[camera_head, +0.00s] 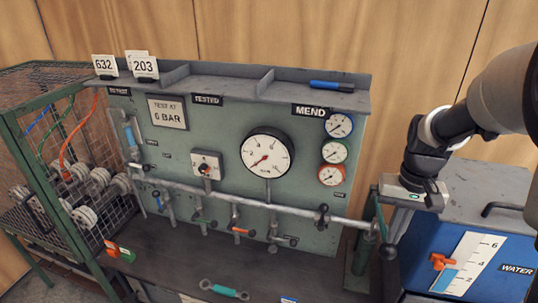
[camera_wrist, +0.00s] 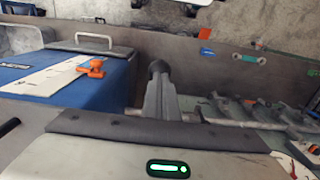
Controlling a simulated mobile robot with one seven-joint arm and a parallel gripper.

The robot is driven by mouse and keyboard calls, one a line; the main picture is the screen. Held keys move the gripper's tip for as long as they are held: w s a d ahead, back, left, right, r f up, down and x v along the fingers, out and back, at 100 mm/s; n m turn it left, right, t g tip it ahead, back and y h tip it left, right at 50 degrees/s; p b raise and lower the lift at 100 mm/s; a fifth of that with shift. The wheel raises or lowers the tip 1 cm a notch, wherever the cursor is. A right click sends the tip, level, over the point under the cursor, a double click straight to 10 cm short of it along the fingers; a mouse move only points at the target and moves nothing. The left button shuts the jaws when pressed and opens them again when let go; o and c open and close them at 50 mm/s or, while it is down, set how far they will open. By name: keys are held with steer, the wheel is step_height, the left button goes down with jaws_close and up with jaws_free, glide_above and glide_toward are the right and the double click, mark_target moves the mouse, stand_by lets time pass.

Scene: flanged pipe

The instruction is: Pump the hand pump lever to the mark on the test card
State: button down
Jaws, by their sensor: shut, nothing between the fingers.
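The test card (camera_head: 167,113) on the green panel reads "TEST AT 6 BAR". The large white gauge (camera_head: 266,155) right of it has a red needle pointing to the lower left, at the low end of its scale. My gripper (camera_wrist: 160,112) is shut and empty, close to the lever. In the head view its body hangs just above and right of the lever; its fingertips are hard to make out there. Whether it touches the lever I cannot tell.
A blue water tank (camera_head: 425,240) with a white scale and orange tap stands at the right. A pipe with several valves (camera_head: 235,205) crosses the panel. A wire cage (camera_head: 60,150) stands at the left.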

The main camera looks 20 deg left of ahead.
steer(key=shift+f+b, duration=6.3)
steer(key=shift+f, duration=2.85)
step_height(320, 180, up, 18)
steer(key=p, duration=1.4)
steer(key=shift+r, duration=0.25)
steer(key=shift+f, duration=0.15)
steer(key=shift+f+b, duration=6.5)
steer(key=shift+f, duration=2.6)
step_height(320, 180, up, 18)
steer(key=p, duration=1.3)
steer(key=shift+r+p, duration=0.2)
steer(key=shift+p, duration=0.2)
